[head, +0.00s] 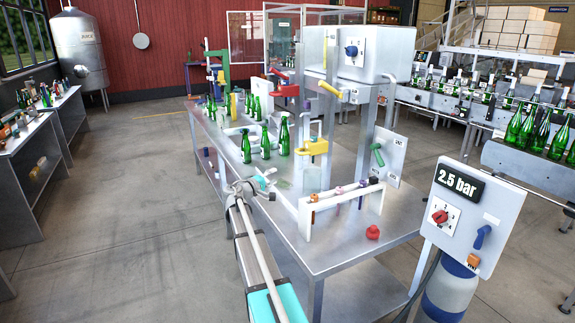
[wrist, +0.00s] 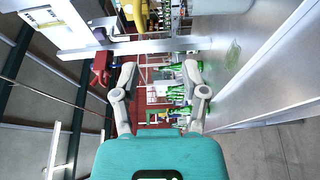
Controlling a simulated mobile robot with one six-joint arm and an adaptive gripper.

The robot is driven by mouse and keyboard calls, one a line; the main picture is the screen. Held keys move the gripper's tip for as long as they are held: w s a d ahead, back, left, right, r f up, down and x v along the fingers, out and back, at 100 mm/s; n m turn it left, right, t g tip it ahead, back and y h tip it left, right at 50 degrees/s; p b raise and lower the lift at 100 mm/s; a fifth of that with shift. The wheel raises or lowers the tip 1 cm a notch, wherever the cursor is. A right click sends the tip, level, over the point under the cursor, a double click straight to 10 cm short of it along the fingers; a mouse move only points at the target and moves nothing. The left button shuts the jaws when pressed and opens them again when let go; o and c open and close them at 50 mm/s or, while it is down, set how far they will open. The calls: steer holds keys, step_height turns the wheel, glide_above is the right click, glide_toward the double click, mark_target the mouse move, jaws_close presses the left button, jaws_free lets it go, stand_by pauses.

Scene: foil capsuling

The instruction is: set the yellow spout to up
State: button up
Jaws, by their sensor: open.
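A yellow lever-like piece, which looks like the yellow spout (head: 332,91), sticks out below the grey box of the near machine in the head view. It lies at a slant, its left end higher than its right. A second yellow part (head: 313,147) sits lower on the same machine; I cannot tell for sure which one is the spout. My gripper (head: 266,181) is in front of the machine, left of and below both yellow parts, apart from them. In the wrist view my gripper (wrist: 160,85) has its two fingers spread with nothing held between them.
Green bottles (head: 265,143) stand on the steel table beyond my gripper. A white rack (head: 340,208) and a red knob (head: 372,232) are on its near end. A 2.5 bar control panel (head: 470,215) stands at right. The floor at left is clear.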

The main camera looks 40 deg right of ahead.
mark_target(298, 151)
steer(key=shift+n+t+h, duration=0.3)
steer(key=shift+n+h, duration=0.4)
steer(key=shift+h, duration=0.1)
steer(key=d, duration=0.1)
steer(key=w+d+r, duration=0.2)
steer(key=shift+d, duration=0.25)
steer(key=shift+w+d, duration=0.1)
steer(key=p+x, duration=0.1)
steer(key=x, duration=1.2)
steer(key=shift+w+d+p, duration=0.1)
steer(key=shift+d+p, duration=0.2)
jaws_close()
